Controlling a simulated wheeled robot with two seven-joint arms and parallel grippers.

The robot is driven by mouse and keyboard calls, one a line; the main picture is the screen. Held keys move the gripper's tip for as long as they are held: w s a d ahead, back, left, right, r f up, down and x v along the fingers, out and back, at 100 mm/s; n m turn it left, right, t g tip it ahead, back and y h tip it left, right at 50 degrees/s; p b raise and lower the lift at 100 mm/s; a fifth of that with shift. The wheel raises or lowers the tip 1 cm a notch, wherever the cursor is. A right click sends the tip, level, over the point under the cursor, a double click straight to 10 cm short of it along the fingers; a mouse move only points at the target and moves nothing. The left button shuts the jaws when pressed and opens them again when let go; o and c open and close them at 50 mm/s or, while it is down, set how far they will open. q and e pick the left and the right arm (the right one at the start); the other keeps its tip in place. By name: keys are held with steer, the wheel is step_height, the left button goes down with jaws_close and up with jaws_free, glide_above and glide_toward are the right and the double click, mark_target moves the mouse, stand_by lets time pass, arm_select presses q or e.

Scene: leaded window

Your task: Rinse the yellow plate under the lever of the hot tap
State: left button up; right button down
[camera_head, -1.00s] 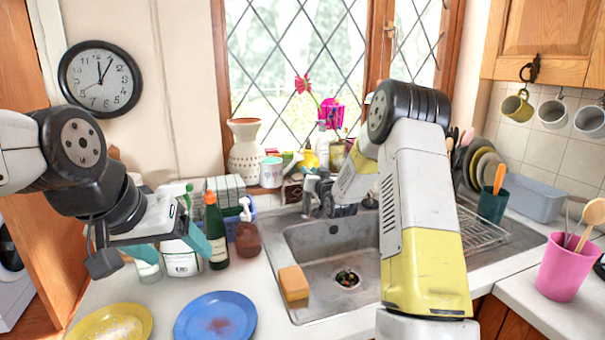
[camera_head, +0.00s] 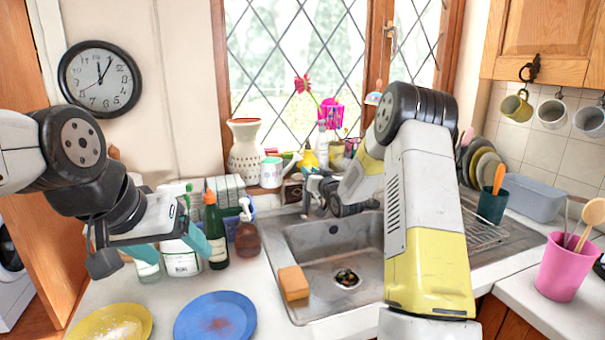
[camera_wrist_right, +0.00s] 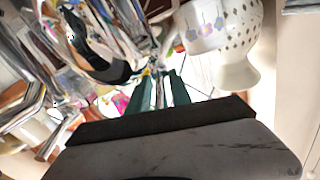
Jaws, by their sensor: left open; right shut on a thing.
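The yellow plate (camera_head: 112,322) lies on the counter at the lower left, with pale smudges on it, partly cut off by the frame. My left gripper (camera_head: 172,246) is open and empty above the counter, behind the plate and in front of the bottles. My right gripper (camera_head: 312,192) is at the tap behind the sink's back left edge. It is shut on what seems to be the hot tap's lever, mostly hidden by the gripper. In the right wrist view its teal fingers (camera_wrist_right: 158,92) are close together. I see no water running.
A blue plate (camera_head: 216,320) with a brown stain lies right of the yellow one. The sink (camera_head: 335,240) holds scraps at its drain, and an orange sponge (camera_head: 293,283) sits on its left rim. Bottles (camera_head: 216,235) stand behind my left gripper. A pink pot (camera_head: 563,268) stands right.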

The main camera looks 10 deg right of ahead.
steer(key=shift+w+d+n+g+y, duration=0.1)
steer(key=shift+n+g+y, duration=0.2)
steer(key=shift+n+y, duration=0.45)
steer(key=shift+w+d+n+g+y, duration=0.1)
steer(key=shift+n+g+y, duration=0.3)
steer(key=shift+y, duration=0.55)
steer(key=shift+s, duration=0.1)
steer(key=c, duration=1.5)
jaws_free()
steer(key=shift+o, duration=0.2)
steer(key=shift+s+d, duration=0.15)
steer(key=v, duration=0.7)
steer(key=shift+s, duration=0.2)
